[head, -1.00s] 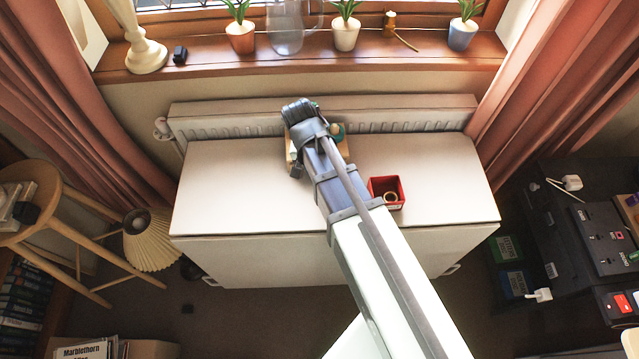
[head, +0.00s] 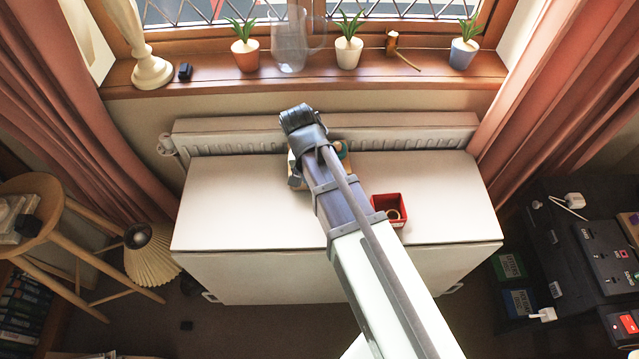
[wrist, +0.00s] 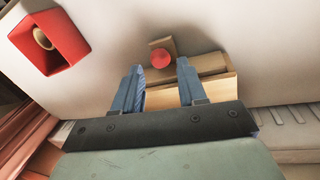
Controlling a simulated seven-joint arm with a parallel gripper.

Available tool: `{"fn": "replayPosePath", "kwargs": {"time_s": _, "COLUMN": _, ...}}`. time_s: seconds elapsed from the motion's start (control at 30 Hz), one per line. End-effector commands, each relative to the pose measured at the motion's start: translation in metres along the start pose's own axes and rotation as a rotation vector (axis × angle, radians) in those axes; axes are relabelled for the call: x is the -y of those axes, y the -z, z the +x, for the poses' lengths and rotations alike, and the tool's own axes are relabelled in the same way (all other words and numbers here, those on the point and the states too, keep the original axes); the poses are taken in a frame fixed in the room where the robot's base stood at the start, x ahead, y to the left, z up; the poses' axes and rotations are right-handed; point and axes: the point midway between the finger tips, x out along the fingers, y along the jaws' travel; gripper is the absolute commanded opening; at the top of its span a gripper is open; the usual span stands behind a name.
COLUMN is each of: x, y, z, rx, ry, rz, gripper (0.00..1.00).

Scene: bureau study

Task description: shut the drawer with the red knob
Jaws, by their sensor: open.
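The red knob (wrist: 161,58) shows in the wrist view, roughly between my fingertips in the picture. It sits at a narrow brown wooden piece that juts from a small light-wood chest (wrist: 208,88). The drawer seems to stand partly out, but how far I cannot tell. My gripper (wrist: 160,66) is open, its two blue fingers pointing toward the knob with nothing visible held between them. Whether it touches the drawer is unclear. In the head view, the chest (head: 293,172) is at the back of the white table, mostly hidden by my arm, and the knob is not visible.
A red open box (head: 389,210) with a ring-shaped thing inside stands right of my arm on the white table (head: 235,215); it also shows in the wrist view (wrist: 62,60). A radiator (head: 430,135) runs behind. The table's left side is clear.

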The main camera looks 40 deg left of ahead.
Motion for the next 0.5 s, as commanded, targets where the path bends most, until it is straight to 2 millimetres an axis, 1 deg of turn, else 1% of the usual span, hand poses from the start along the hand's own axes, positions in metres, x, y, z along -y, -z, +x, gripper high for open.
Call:
{"fn": "replayPosePath", "kwargs": {"time_s": 0.03, "x": 0.001, "y": 0.001, "z": -0.009, "rx": -0.001, "ry": 0.001, "rz": 0.000, "gripper": 0.41}}
{"fn": "replayPosePath", "kwargs": {"time_s": 0.1, "x": 0.001, "y": 0.001, "z": -0.020, "rx": -0.002, "ry": 0.001, "rz": 0.000, "gripper": 0.41}}
{"fn": "replayPosePath", "kwargs": {"time_s": 0.4, "x": 0.001, "y": 0.001, "z": -0.066, "rx": -0.002, "ry": 0.001, "rz": 0.000, "gripper": 0.41}}
{"fn": "replayPosePath", "kwargs": {"time_s": 0.5, "x": 0.000, "y": 0.001, "z": -0.078, "rx": -0.001, "ry": 0.001, "rz": 0.000, "gripper": 0.41}}
